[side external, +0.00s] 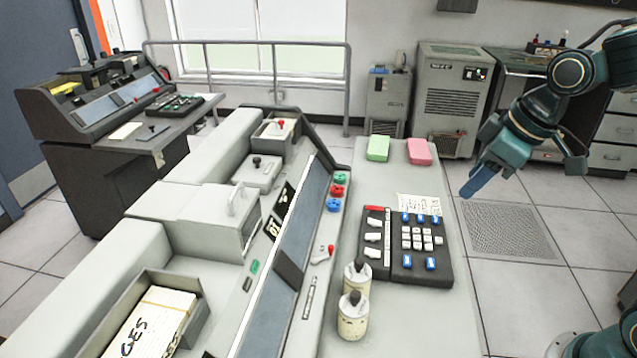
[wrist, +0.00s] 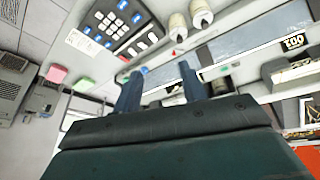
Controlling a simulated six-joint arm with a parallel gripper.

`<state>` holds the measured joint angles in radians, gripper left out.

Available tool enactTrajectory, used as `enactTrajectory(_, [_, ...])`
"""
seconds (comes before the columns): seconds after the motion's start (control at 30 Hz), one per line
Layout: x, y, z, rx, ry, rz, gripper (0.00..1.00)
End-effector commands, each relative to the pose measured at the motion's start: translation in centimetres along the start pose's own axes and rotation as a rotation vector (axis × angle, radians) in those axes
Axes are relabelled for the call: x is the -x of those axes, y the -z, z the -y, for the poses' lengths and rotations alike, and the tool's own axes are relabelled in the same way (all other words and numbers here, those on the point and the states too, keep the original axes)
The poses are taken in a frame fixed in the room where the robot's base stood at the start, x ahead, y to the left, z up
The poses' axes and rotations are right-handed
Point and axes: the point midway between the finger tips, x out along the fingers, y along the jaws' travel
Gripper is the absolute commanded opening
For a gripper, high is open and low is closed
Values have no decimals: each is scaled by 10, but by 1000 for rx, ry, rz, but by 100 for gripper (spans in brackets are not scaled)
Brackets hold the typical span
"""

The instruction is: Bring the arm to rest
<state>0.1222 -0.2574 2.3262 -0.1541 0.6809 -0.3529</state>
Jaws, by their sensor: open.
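My gripper (side external: 478,182) is at the right in the side external view, raised in the air beyond the right edge of the console top. It is teal with blue fingers and holds nothing. In the wrist view the two blue fingers (wrist: 160,88) stand apart with a clear gap between them. My arm comes in from the upper right and is bent, with the gripper pointing down to the left. No object touches the fingers.
The console (side external: 440,310) carries a black keypad (side external: 408,245), two cream canisters (side external: 353,315), a green block (side external: 378,148) and a pink block (side external: 420,151). A card tray (side external: 195,325) sits front left. Grey cabinets (side external: 452,95) stand at the back. Open floor lies below my gripper.

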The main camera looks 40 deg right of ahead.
Motion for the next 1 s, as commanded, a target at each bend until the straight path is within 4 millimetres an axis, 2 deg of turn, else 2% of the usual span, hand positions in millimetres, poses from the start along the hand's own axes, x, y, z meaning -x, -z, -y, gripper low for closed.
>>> enactTrajectory(0.2, [33, -27, 16, -102, -40, -26, 42])
enactTrajectory(0.5, [64, -69, 34, -252, -77, -64, 42])
enactTrajectory(0.7, [72, -87, 40, -317, -86, -78, 42])
enactTrajectory(1.0, [74, -92, 41, -335, -88, -81, 42])
